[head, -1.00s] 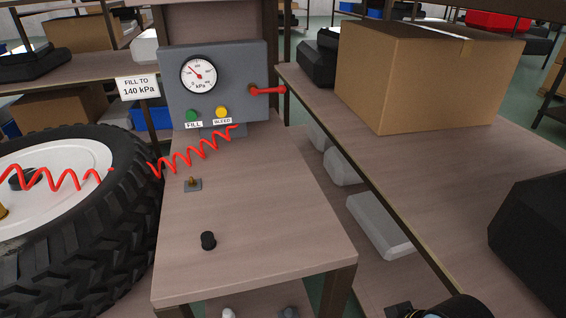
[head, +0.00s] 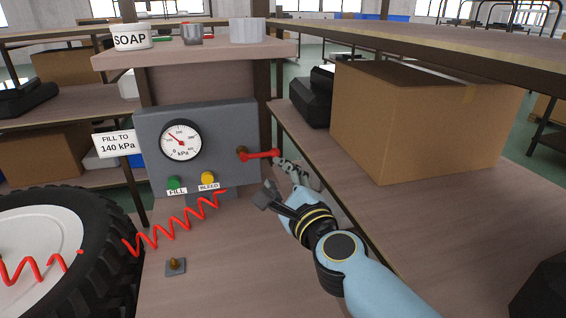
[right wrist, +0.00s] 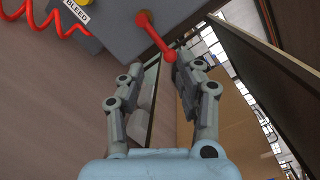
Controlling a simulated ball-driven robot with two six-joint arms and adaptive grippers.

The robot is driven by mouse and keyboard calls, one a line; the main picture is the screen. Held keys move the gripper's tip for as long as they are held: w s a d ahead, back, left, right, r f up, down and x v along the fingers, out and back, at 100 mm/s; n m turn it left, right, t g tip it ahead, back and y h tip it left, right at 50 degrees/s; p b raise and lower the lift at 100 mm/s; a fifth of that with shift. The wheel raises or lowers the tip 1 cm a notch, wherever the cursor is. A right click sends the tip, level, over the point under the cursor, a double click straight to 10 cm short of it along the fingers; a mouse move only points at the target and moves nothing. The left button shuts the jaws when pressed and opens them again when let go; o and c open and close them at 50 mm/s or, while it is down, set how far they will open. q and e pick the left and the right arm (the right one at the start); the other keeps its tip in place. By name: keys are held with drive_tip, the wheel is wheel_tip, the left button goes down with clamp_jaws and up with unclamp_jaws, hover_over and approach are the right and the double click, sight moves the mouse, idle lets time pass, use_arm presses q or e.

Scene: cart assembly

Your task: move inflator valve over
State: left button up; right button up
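The inflator valve is a red lever (head: 262,155) on the right side of the grey inflator box (head: 222,128). It points right, roughly level. It also shows in the right wrist view (right wrist: 156,38), its tip near the right-hand fingertip. My right gripper (head: 277,182) is open and empty, just below and right of the lever; it also shows in the right wrist view (right wrist: 155,85). I cannot tell whether a finger touches the lever. The gauge (head: 181,140) needle points up and left. My left gripper is not in view.
The green fill button (head: 174,183) and yellow bleed button (head: 208,178) sit below the gauge. A red coiled hose (head: 170,228) runs towards the tyre (head: 105,250). A shelf with a cardboard box (head: 415,125) stands close on the right.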

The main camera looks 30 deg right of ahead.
sight(265, 155)
drive_tip(key=w+d+m+h, duration=0.2)
drive_tip(key=w+d+m, duration=0.1)
drive_tip(key=w, duration=0.5)
drive_tip(key=shift+w+d+b, duration=0.15)
drive_tip(key=shift+d+b, duration=0.25)
drive_tip(key=shift+d, duration=0.05)
drive_tip(key=shift+w+f, duration=0.1)
drive_tip(key=shift+w, duration=0.05)
drive_tip(key=shift+c, duration=0.6)
drive_tip(key=c, duration=0.5)
drive_tip(key=shift+f+b, duration=0.95)
drive_tip(key=shift+f, duration=0.15)
drive_tip(key=shift+c, duration=0.3)
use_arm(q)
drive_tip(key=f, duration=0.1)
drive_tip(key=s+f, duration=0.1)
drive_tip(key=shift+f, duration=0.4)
use_arm(e)
drive_tip(key=shift+a, duration=0.1)
